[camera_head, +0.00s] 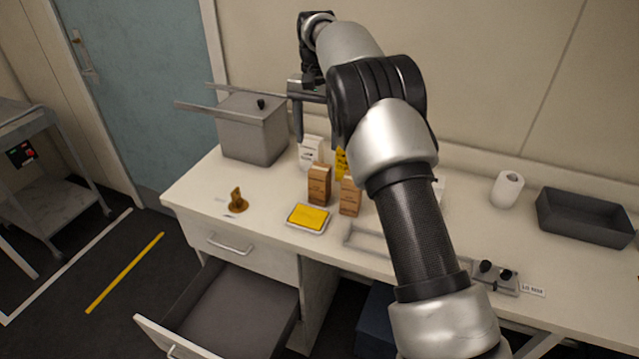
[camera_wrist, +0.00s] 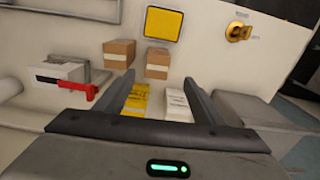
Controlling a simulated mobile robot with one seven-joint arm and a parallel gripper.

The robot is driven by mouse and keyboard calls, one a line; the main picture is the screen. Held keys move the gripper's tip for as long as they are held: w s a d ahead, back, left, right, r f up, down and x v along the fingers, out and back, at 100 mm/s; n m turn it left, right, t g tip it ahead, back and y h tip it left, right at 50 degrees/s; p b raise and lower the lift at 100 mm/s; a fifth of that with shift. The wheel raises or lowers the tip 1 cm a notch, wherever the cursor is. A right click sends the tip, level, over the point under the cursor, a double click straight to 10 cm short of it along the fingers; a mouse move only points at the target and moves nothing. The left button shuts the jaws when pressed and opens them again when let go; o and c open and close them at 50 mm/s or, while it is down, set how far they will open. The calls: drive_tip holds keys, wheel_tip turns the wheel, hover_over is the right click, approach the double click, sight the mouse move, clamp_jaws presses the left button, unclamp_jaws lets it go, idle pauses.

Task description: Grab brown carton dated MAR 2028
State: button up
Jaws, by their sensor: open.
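Two brown cartons stand upright side by side on the bench in the head view, a left one (camera_head: 319,186) and a right one (camera_head: 350,196). In the wrist view they appear as a right box (camera_wrist: 157,63) and a left box (camera_wrist: 119,54). Their printed dates are too small to read, so I cannot tell which is MAR 2028. My gripper (camera_wrist: 160,80) is open and empty, its fingers pointing toward the cartons. In the head view my gripper (camera_head: 308,112) is raised behind and above them, partly hidden by my arm.
A white packet (camera_head: 309,153) and yellow packet (camera_head: 341,163) stand behind the cartons; a yellow-topped tray (camera_head: 308,218) lies in front. A grey box (camera_head: 254,130) and brown object (camera_head: 236,200) are left. A drawer (camera_head: 232,309) hangs open. A grey bin (camera_head: 585,217) stands right.

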sight(317, 170)
wheel_tip(317, 170, down, 12)
drive_tip(key=shift+r, duration=0.2)
drive_tip(key=shift+d+f, duration=0.15)
drive_tip(key=shift+f, duration=1.2)
drive_tip(key=shift+d+f, duration=0.1)
drive_tip(key=shift+f, duration=1.2)
drive_tip(key=c, duration=1.2)
